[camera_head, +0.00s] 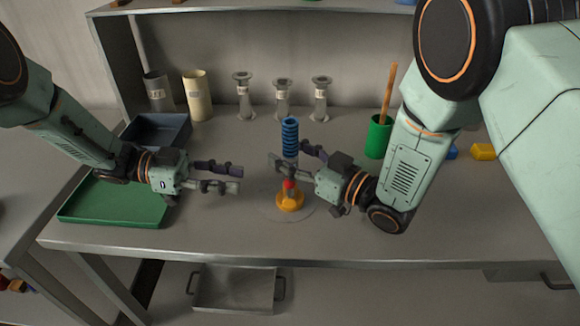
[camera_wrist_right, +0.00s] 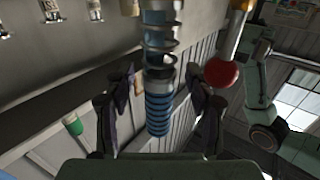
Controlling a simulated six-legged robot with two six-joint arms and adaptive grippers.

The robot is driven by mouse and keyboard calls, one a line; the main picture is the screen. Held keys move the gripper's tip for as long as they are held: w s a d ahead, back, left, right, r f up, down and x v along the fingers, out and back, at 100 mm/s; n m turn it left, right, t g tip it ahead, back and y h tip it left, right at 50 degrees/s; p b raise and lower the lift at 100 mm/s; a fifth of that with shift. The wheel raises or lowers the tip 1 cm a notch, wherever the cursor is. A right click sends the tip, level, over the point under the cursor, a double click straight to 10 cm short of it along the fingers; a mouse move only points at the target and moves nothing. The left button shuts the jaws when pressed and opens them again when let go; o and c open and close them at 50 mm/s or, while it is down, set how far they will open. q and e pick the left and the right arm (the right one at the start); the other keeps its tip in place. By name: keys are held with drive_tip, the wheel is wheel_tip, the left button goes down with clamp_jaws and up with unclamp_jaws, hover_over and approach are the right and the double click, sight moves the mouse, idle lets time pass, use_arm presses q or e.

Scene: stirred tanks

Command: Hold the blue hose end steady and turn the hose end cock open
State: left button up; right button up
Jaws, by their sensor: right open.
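The blue ribbed hose end (camera_head: 290,136) stands upright at the middle of the bench, above a yellow base (camera_head: 290,202). A red knob (camera_head: 289,184) shows just above that base. My right gripper (camera_head: 290,158) is open around the hose, hiding its lower part in the head view. In the right wrist view the blue hose (camera_wrist_right: 158,112) lies between the two open fingers (camera_wrist_right: 157,108), with gaps visible at both sides. The red knob (camera_wrist_right: 222,72) is to the right there, beside a metal coil (camera_wrist_right: 160,40). My left gripper (camera_head: 240,178) is open and empty, left of the hose.
A green tray (camera_head: 110,215) and a dark bin (camera_head: 160,128) are at the left. A green cup (camera_head: 378,138) with a wooden stick and a yellow block (camera_head: 482,151) are at the right. Several jars and cylinders line the back. The front bench strip is clear.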

drive_tip(key=v, duration=1.2)
idle(0.3)
